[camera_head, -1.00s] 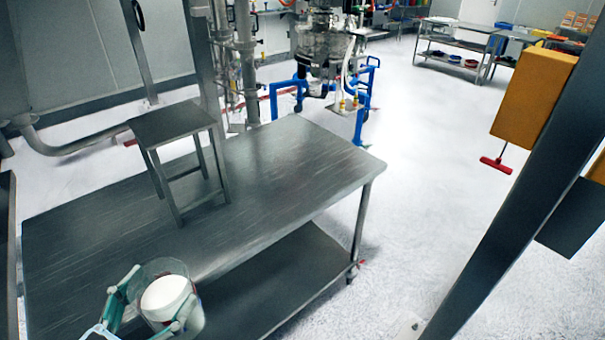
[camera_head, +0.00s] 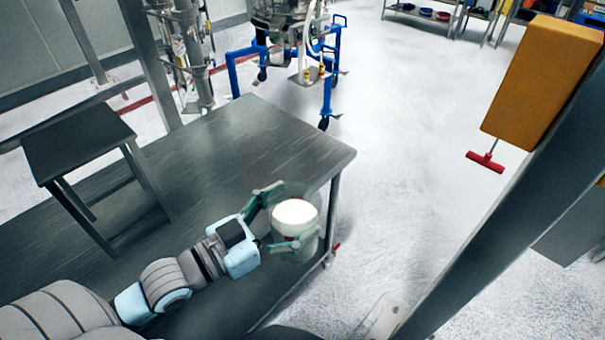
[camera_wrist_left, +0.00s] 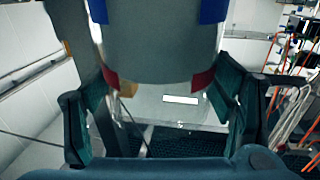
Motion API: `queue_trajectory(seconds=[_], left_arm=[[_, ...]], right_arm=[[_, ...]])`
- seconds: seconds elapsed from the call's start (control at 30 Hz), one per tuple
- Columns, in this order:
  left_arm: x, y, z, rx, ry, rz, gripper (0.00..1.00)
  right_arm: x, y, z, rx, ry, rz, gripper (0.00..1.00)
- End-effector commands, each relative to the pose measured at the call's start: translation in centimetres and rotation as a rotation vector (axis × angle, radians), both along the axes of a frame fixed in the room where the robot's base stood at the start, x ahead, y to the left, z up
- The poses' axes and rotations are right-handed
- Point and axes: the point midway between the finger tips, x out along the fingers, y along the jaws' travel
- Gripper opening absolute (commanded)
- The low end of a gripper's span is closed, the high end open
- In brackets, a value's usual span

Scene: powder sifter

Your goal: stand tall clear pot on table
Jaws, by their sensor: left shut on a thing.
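The tall clear pot (camera_head: 308,247), with white stuff inside, is held upright or nearly so in the head view. My left gripper (camera_head: 294,214) is shut on it, with one green finger on each side. The pot shows over the right front edge of the metal table (camera_head: 235,140); I cannot tell whether it touches the top. In the left wrist view the pot (camera_wrist_left: 160,45) fills the space between the fingers, with blue and red patches showing at its sides. My right gripper is not in view.
A small metal stool-like stand (camera_head: 78,145) stands on the table's left part. The table's back and right part is bare. A dark post (camera_head: 500,210) with an orange box (camera_head: 543,82) crosses the right side. A blue-framed machine (camera_head: 290,65) stands beyond.

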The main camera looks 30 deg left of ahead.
Motion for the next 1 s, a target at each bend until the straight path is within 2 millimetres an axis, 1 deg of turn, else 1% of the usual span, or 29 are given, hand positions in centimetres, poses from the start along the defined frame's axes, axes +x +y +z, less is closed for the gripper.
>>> queue_trajectory(seconds=[0.07,0.17,0.27,0.3,0.37,0.4,0.47,0.5,0.6,0.63,0.7,0.77,0.83,0.87,0.97,1.0], left_arm=[[1.2,0.7,-0.5,0.000,-0.003,0.024,0.15],[4.0,2.3,-1.3,0.000,-0.006,0.084,0.15],[8.1,5.1,-1.7,0.001,-0.010,0.191,0.15],[9.9,6.6,-1.5,0.001,-0.011,0.249,0.15],[12.5,9.2,-0.9,0.001,-0.011,0.347,0.15],[14.1,11.1,-0.3,0.000,-0.010,0.419,0.15],[16.1,13.9,0.9,-0.002,-0.010,0.529,0.15],[17.1,15.8,1.9,-0.002,-0.011,0.601,0.15],[18.6,19.7,4.2,-0.003,-0.009,0.753,0.15],[18.8,20.6,4.8,-0.001,-0.009,0.790,0.15],[19.1,22.2,5.8,0.000,-0.008,0.854,0.15],[19.2,23.0,6.0,0.001,-0.005,0.888,0.15],[19.2,23.4,5.2,0.004,-0.001,0.906,0.15],[19.2,23.5,4.5,0.004,0.001,0.909,0.15],[19.1,23.5,0.9,0.006,0.005,0.908,0.15],[19.1,23.5,-0.8,0.006,0.005,0.907,0.15]], right_arm=[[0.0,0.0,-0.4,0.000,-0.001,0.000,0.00],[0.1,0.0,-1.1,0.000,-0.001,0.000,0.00],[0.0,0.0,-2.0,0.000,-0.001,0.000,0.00],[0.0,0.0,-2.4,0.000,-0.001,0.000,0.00],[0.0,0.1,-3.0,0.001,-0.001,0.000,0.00],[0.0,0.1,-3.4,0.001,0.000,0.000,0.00],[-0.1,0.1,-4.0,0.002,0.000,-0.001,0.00],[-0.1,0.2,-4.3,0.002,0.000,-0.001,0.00],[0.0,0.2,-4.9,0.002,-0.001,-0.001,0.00],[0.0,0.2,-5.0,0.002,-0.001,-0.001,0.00],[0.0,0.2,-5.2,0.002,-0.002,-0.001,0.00],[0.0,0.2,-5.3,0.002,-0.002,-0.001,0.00],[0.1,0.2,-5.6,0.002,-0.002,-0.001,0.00],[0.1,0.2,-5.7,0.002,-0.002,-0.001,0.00],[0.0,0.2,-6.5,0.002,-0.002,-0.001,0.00],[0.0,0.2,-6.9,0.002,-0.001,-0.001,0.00]])
